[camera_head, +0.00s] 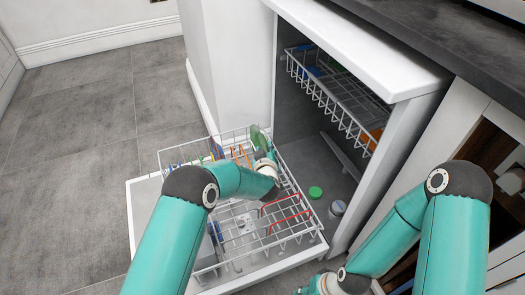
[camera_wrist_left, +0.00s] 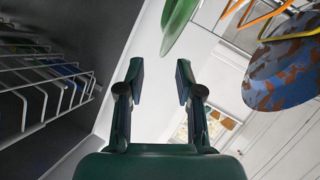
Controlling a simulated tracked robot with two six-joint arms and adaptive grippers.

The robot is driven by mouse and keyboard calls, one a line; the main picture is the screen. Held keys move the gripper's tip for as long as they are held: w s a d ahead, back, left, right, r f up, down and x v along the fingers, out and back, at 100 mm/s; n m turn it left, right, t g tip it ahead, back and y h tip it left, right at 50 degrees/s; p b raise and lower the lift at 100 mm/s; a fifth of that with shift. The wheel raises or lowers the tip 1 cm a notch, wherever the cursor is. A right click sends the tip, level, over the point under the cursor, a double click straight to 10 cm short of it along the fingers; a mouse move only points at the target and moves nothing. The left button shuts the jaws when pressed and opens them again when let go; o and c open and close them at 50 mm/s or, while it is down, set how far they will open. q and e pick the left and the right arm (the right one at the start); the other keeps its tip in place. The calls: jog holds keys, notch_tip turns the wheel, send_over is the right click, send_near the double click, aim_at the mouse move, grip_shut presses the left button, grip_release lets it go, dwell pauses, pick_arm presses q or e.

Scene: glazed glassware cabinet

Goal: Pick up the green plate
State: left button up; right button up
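The green plate (camera_head: 257,138) stands on edge at the far side of the pulled-out lower dish rack (camera_head: 245,215). In the left wrist view part of the green plate (camera_wrist_left: 179,22) shows at the top, ahead of the fingertips and slightly right. My left gripper (camera_head: 266,158) is just on the near side of the plate in the head view. In the left wrist view my left gripper (camera_wrist_left: 160,76) is open, with nothing between its fingers, apart from the plate. My right gripper (camera_head: 308,289) is at the bottom edge of the head view, partly cut off; its fingers are unclear.
A blue and brown patterned plate (camera_wrist_left: 285,75) stands beside the green one. The upper rack (camera_head: 335,95) is inside the dishwasher. The floor at left is clear.

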aim_at(263, 137)
pick_arm(q)
jog(key=shift+a+f+b+x, duration=0.1)
jog(key=shift+b+x, duration=0.5)
jog(key=shift+x, duration=0.8)
jog(key=shift+a+f+b+x, duration=0.15)
jog(key=shift+b+x, duration=0.4)
jog(key=shift+x, duration=0.8)
jog(key=shift+a+f+b+x, duration=0.1)
jog(key=shift+b+x, duration=0.5)
jog(key=shift+x, duration=0.8)
jog(key=shift+w+f+b, duration=0.15)
jog(key=shift+w+b, duration=0.15)
jog(key=shift+w, duration=0.3)
grip_shut()
